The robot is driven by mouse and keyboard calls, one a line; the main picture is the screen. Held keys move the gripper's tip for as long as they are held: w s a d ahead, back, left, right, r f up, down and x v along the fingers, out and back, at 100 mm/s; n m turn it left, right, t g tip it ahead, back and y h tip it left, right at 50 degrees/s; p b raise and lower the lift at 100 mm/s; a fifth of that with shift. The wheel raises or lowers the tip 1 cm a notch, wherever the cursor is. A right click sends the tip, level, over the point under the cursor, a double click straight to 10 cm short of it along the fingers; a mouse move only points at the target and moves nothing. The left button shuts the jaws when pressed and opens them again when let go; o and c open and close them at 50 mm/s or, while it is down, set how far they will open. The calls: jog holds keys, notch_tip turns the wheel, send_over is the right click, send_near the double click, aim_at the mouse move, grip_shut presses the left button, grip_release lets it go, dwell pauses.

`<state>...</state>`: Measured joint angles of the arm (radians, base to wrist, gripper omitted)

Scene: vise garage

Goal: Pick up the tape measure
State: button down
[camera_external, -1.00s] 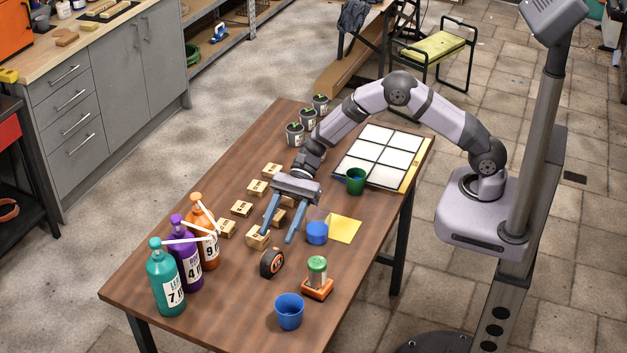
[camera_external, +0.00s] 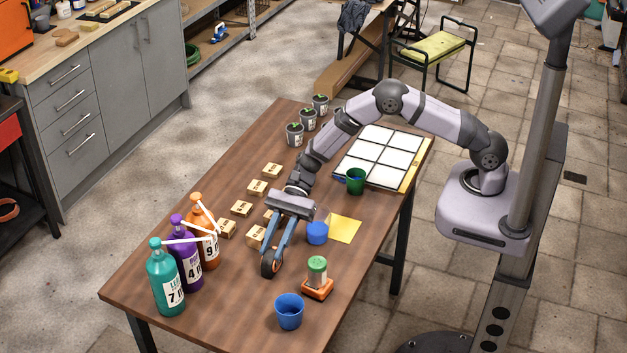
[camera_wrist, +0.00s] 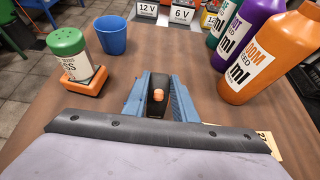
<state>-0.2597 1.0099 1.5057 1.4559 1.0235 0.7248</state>
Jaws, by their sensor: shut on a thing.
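The tape measure (camera_external: 266,268), black and orange and round, stands on its edge on the wooden table. My gripper (camera_external: 272,261) has its two blue fingers shut on it, one on each side. In the wrist view the tape measure (camera_wrist: 157,98) shows between the fingertips (camera_wrist: 158,92), dark with an orange spot on top. Much of its body is hidden by the fingers. It appears to be still at table level.
A green-lidded shaker on an orange block (camera_external: 318,285) and a blue cup (camera_external: 289,311) stand to the right. Another blue cup (camera_external: 317,233) is behind. Teal, purple and orange pump bottles (camera_external: 187,255) stand at left. Several small wooden boxes (camera_external: 241,209) lie behind.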

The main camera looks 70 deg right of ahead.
jog(key=shift+r, duration=0.15)
notch_tip(320, 180, up, 10)
jog(key=b, duration=0.2)
dwell(0.4)
